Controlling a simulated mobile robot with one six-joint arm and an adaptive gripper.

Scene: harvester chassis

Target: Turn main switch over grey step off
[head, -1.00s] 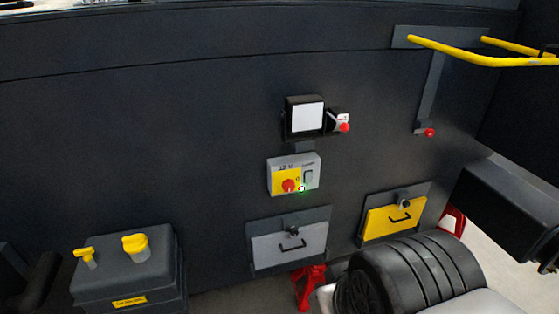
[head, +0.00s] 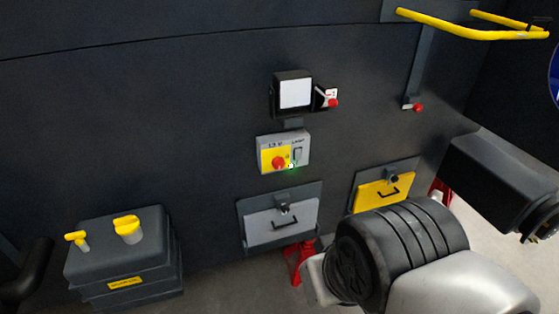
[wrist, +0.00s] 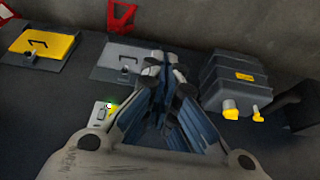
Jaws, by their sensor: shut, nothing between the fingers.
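The main switch is a red knob (head: 278,163) on a yellow plate, set in a grey box (head: 304,140) on the dark chassis wall. A small white spot with a green glow shows beside the knob. The grey step (head: 257,228), folded against the wall with a dark handle, is below the box. In the wrist view the picture is turned over: the grey box (wrist: 98,113) is at left, partly hidden by a finger, and the grey step (wrist: 112,62) is above it. My gripper (wrist: 163,68) is shut and empty, beside the box in that picture. It does not show in the head view.
A white-faced lamp (head: 295,93) and a small red-knobbed switch (head: 331,100) are above the box. A yellow step (head: 373,198) is to the right, a yellow rail (head: 470,34) above it. A dark tank with yellow caps (head: 112,250) stands at left. Bare wall lies left of the box.

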